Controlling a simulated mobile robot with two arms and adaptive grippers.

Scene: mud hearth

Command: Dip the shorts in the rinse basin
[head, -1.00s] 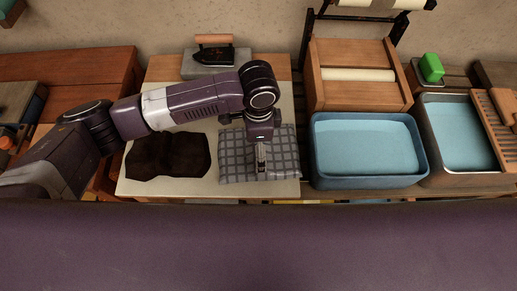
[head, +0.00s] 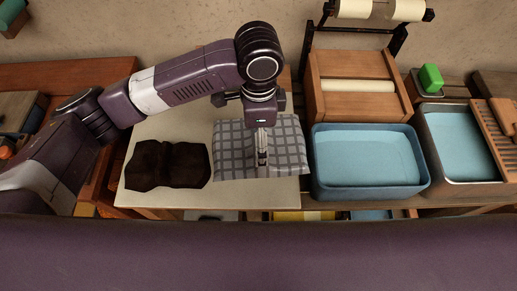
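A grey checked cloth (head: 284,150) is at the right of a pale board (head: 140,203); I take it to be the shorts, though its outline is not clear. My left gripper (head: 262,163) points down at its middle, with its fingers close together and the cloth drawn up around them. It looks shut on the cloth, which bulges upward. A blue basin (head: 322,188) of water, probably the rinse basin, stands just right of the board. My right gripper is out of view.
A dark brown cloth (head: 168,165) lies left on the board. Right of the blue basin is a grey tub (head: 440,178) of water with a wooden washboard (head: 497,125). A wooden box with a roller (head: 356,86) stands behind the basin; a green block (head: 431,78) is at its right.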

